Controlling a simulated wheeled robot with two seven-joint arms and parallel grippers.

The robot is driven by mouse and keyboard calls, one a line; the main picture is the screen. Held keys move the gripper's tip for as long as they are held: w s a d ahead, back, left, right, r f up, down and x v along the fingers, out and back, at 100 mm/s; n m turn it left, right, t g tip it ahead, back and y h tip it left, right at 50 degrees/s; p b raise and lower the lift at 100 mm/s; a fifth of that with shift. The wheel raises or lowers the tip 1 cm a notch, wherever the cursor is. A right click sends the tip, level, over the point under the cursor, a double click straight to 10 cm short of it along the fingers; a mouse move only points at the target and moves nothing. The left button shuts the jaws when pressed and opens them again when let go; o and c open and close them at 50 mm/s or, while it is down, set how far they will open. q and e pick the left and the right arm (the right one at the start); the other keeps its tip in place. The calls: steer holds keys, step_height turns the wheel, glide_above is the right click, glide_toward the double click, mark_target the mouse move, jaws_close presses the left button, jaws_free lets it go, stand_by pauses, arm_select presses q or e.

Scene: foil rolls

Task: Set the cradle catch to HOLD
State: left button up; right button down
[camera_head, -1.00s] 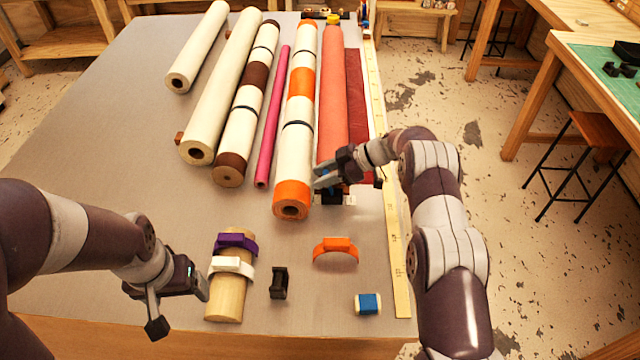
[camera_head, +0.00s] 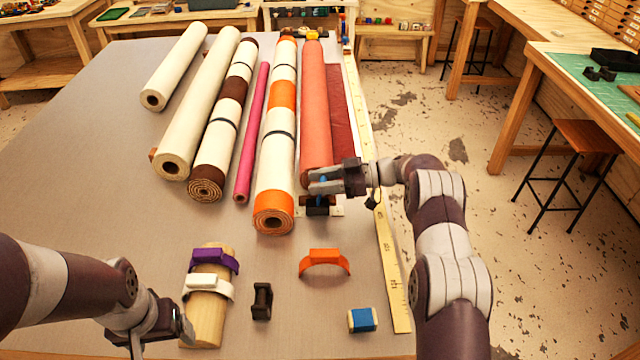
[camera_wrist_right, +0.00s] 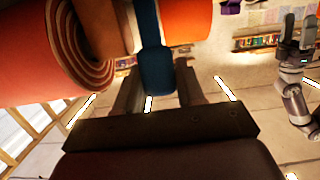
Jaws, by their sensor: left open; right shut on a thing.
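The cradle (camera_head: 318,210), a dark block with pale pads, sits at the near end of the coral roll (camera_head: 315,110). A blue lever, apparently the catch, rises there and shows clearly in the right wrist view (camera_wrist_right: 157,68). My right gripper (camera_head: 318,182) is shut on this blue lever, with a finger on each side of it in the wrist view. Any HOLD marking and the lever's setting cannot be read. My left gripper (camera_head: 162,336) is open and empty at the table's near left, beside the wooden half-round piece (camera_head: 208,320).
The orange-and-white roll (camera_head: 275,180) lies close left of the right gripper. A purple clip (camera_head: 215,258), white clip (camera_head: 208,287), black holder (camera_head: 262,302), orange clip (camera_head: 324,260) and blue-and-white block (camera_head: 362,320) lie in front. A yellow ruler (camera_head: 390,265) runs along the right edge.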

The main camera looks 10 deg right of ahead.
steer(key=shift+r, duration=0.1)
steer(key=c, duration=0.9)
jaws_free()
steer(key=shift+o, duration=0.7)
steer(key=shift+a, duration=0.15)
steer(key=b+v, duration=0.4)
steer(key=v, duration=0.8)
steer(key=shift+d+r, duration=0.15)
steer(key=shift+d, duration=0.15)
